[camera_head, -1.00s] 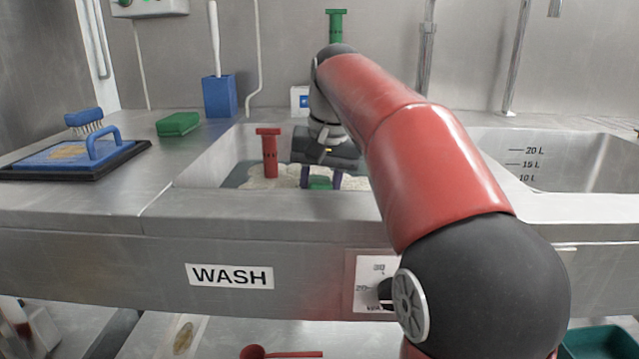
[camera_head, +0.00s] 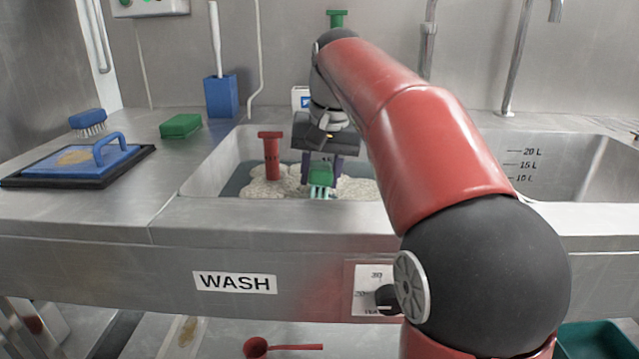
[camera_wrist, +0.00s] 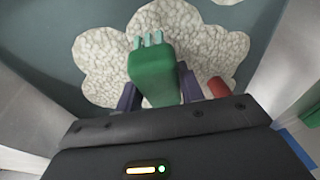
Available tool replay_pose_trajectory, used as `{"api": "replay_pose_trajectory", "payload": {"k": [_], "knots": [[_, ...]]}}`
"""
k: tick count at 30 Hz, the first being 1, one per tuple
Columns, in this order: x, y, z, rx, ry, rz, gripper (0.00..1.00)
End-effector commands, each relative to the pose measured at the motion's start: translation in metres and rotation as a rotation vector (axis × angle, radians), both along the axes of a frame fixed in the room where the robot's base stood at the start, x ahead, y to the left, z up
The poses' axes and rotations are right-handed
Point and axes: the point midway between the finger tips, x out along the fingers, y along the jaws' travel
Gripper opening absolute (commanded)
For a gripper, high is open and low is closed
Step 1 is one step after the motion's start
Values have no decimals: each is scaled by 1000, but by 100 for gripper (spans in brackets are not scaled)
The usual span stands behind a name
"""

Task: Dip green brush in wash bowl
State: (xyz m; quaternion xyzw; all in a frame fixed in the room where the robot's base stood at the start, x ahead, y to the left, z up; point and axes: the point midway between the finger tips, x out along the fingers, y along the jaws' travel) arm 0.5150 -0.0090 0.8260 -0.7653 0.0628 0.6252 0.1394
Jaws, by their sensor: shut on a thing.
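My gripper (camera_head: 320,170) is shut on the green brush (camera_head: 320,175) and is inside the wash bowl (camera_head: 212,165), the left basin above the WASH label. The brush's pale bristles (camera_head: 321,192) point down and are visible over the foamy water. I cannot tell whether their tips touch the surface. In the wrist view the green brush (camera_wrist: 153,75) sits between the two dark purple fingers, its bristles over a white patch of foam (camera_wrist: 105,60). The grey-blue water (camera_wrist: 60,30) shows around the foam.
A red post-like tool (camera_head: 270,158) stands in the bowl left of my gripper. On the left counter are a green block (camera_head: 180,126), a blue brush (camera_head: 88,122), a blue-handled tray (camera_head: 75,163) and a blue holder (camera_head: 221,97). Another basin (camera_head: 560,160) is at right.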

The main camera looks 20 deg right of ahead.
Motion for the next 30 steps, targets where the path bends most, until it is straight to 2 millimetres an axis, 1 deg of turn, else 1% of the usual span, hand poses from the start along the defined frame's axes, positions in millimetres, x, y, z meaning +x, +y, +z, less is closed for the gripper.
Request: {"api": "replay_pose_trajectory", "payload": {"k": [1,3,21,26,30], "knots": [[0,0,11,0,0,0,20],[0,0,17,0,0,0,20],[0,0,75,-1,-2,0,20],[1,0,87,0,-2,0,20],[1,0,101,0,-2,0,20]]}}
